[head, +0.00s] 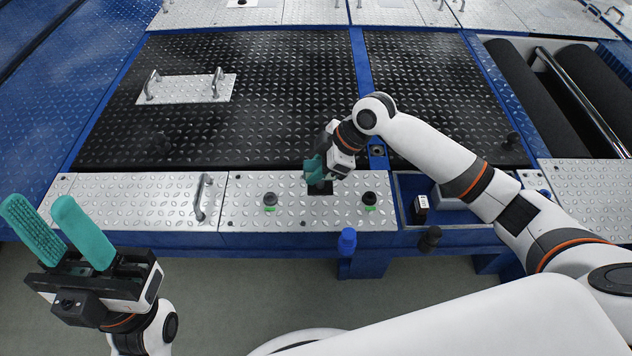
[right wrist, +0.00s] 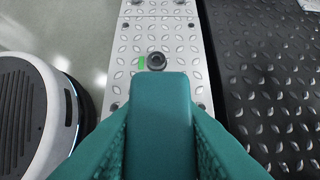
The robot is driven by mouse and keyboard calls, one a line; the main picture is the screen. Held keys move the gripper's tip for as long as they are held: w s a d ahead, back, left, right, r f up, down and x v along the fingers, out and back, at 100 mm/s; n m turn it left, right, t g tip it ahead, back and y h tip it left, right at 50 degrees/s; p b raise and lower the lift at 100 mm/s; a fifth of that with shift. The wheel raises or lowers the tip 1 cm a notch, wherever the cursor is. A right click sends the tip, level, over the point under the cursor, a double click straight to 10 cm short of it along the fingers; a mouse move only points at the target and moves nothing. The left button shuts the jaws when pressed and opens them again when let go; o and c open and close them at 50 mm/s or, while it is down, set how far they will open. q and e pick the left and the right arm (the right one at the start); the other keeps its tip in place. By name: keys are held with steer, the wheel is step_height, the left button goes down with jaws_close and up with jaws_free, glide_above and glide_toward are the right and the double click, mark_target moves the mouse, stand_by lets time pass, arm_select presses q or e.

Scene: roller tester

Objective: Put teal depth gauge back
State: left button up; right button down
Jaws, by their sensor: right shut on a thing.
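My right gripper (head: 316,168) is shut on a teal block, which I take to be the teal depth gauge (right wrist: 160,115). In the right wrist view its flat top shows between the two teal fingers; its lower part is hidden. In the head view this gripper is low over a dark square opening (head: 320,188) in the silver tread plate. The gauge can hardly be told from the teal fingers there, and I cannot tell whether it touches the plate or enters the opening. My left gripper (head: 40,204) is open and empty at the lower left, away from the plate.
Two black knobs with green marks (head: 270,199) (head: 369,198) flank the opening on the silver plate (head: 240,215). A blue recessed tray (head: 405,185) with a small black item (head: 420,204) lies right. A raised metal handle (head: 202,196) stands left. Black tread plates (head: 270,90) lie behind.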

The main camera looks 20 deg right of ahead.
mark_target(316, 186)
step_height(316, 186, down, 4)
steer(key=shift+r+b, duration=0.1)
steer(key=shift+b, duration=0.6)
steer(key=c, duration=1.1)
jaws_free()
